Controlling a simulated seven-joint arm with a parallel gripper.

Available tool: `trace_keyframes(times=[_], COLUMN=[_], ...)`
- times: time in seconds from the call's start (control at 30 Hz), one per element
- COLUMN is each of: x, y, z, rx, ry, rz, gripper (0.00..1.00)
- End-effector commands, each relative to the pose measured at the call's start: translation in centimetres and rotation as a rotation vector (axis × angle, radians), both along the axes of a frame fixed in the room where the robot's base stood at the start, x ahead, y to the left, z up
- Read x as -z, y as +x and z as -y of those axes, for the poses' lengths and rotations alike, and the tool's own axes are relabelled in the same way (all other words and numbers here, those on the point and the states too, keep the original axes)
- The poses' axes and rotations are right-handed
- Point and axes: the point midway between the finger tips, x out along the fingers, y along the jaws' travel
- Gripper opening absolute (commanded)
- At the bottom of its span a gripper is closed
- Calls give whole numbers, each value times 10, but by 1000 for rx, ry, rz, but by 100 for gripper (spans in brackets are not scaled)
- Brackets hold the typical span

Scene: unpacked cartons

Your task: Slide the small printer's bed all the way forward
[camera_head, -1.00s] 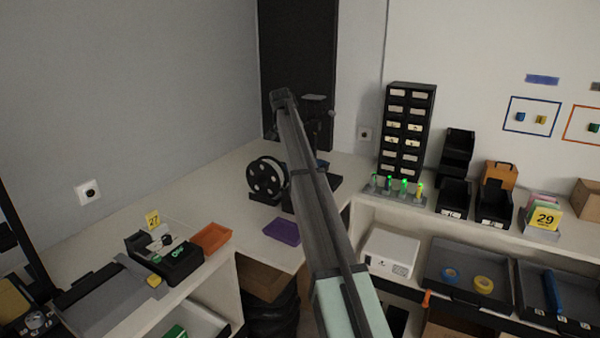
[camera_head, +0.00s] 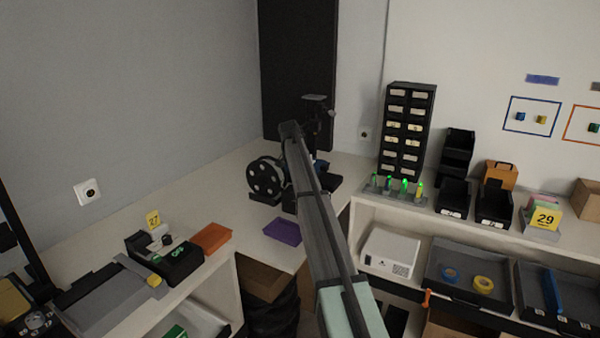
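The small printer stands in the back corner of the counter, mostly behind my arm. Its dark upper part (camera_head: 318,108) shows above the arm, and part of its dark base (camera_head: 332,182) shows to the right. A black-and-white spool (camera_head: 265,179) stands at its left. I cannot make out the bed or its position. My arm reaches from the bottom of the picture toward the corner. My gripper does not show; it seems hidden behind the arm.
A purple tray (camera_head: 283,232) lies on the counter in front of the spool. A black drawer cabinet (camera_head: 407,130) and a rack with green-lit items (camera_head: 398,195) stand right of the printer. An orange tray (camera_head: 212,237) lies to the left.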

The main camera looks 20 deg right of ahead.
Motion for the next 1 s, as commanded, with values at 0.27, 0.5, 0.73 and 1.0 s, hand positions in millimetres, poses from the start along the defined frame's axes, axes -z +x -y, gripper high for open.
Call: trace_keyframes(times=[0.27,0.5,0.73,1.0], x=[6,5,5,5], y=[2,2,1,2], z=[2,2,1,1], rx=[0,0,0,0], ry=[0,0,0,0], rz=[0,0,0,0], gripper=[57,47,25,0])
